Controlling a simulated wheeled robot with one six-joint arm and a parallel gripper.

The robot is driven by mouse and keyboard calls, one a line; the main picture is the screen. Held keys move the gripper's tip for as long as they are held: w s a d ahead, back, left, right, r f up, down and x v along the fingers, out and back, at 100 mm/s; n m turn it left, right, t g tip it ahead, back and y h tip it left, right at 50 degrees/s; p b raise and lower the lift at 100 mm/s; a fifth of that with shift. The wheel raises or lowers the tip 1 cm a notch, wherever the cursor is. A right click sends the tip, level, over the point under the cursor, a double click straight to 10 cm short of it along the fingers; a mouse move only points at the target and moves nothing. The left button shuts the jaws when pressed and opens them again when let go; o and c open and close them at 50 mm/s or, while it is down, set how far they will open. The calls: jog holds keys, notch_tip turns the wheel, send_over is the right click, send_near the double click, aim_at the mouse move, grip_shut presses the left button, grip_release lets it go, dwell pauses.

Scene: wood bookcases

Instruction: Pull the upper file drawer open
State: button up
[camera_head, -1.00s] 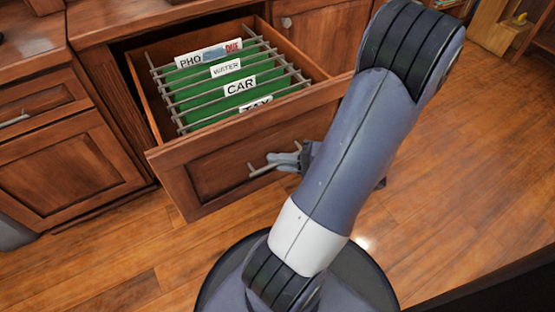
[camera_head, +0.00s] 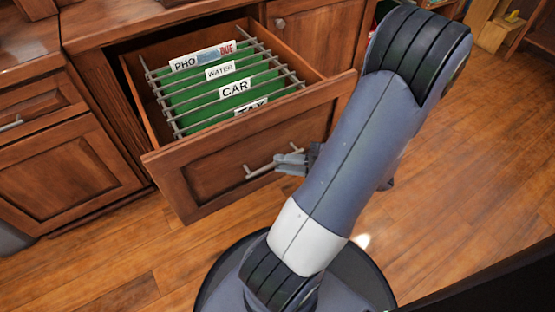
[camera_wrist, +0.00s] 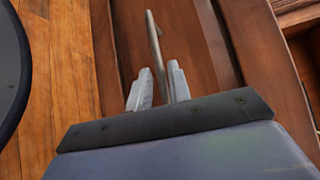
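The upper file drawer (camera_head: 205,185) stands far out of the wooden cabinet in the head view. Green hanging folders (camera_head: 235,98) with labels such as WATER and CAR lie inside it. Its bar handle (camera_head: 259,170) is on the drawer front and also shows in the wrist view (camera_wrist: 152,28). My gripper (camera_head: 291,163) is at the right part of the handle. In the wrist view the two fingertips (camera_wrist: 160,82) stand apart on either side of the bar, with narrow gaps visible. The far side of my gripper is hidden by my arm in the head view.
A closed cabinet door (camera_head: 310,40) is behind the drawer. Closed cabinetry (camera_head: 60,170) stands to the left. Clear wooden floor (camera_head: 475,170) lies to the right and in front. An open wooden shelf (camera_head: 495,30) is at the upper right.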

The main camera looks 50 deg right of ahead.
jog(key=p+v, duration=0.2)
jog(key=v, duration=0.6)
jog(key=b+x, duration=0.3)
jog(key=x, duration=0.7)
jog(key=shift+w+a, duration=0.2)
jog(key=shift+w, duration=0.1)
jog(key=shift+w+d, duration=0.1)
jog(key=shift+w, duration=0.1)
